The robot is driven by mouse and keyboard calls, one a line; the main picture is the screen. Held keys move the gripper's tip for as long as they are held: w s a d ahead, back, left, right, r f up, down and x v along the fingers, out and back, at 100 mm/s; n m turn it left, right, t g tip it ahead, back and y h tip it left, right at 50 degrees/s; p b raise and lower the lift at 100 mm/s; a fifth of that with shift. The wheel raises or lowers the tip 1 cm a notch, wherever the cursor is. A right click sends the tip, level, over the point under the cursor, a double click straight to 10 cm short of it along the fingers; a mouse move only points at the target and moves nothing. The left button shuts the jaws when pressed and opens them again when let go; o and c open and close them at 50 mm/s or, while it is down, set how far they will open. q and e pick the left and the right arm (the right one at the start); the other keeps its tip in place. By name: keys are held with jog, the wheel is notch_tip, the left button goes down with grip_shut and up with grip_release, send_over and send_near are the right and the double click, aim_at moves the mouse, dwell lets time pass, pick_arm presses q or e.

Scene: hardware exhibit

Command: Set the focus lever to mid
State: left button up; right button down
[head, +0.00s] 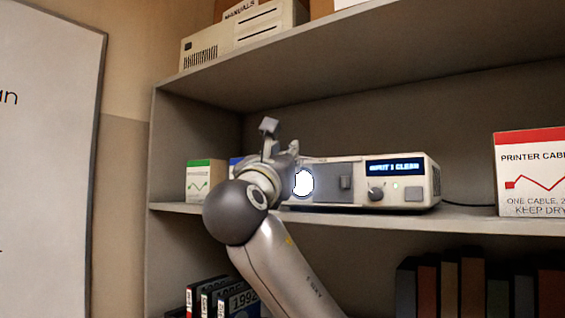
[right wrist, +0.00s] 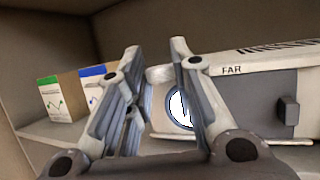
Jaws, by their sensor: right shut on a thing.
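The beige projector (head: 318,160) sits on the middle shelf with a lit white lens (head: 304,182). My right gripper (head: 281,142) is at the projector's left end. In the right wrist view its fingers (right wrist: 156,75) stand on either side of a pale part beside the lens, closed on the focus lever, whose contact is mostly hidden. My left gripper is in no view.
A green-topped box (head: 199,182) and a partly hidden blue-topped box (right wrist: 92,88) stand left of the projector. A red-topped printer cable box (head: 531,175) stands at right. The shelf above (head: 300,90) overhangs the arm. Binders and books fill the lower shelf.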

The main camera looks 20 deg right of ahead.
jog(key=shift+s+d+r, duration=0.15)
jog(key=shift+s+d, duration=0.25)
jog(key=shift+d, duration=0.05)
jog(key=c, duration=1.7)
grip_release()
jog(key=o, duration=0.3)
jog(key=shift+d, duration=0.15)
jog(key=shift+o, duration=0.8)
jog(key=shift+d, duration=0.25)
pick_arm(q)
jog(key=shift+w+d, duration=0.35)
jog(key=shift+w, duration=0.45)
pick_arm(e)
jog(key=v, duration=1.2)
jog(key=shift+a, duration=0.2)
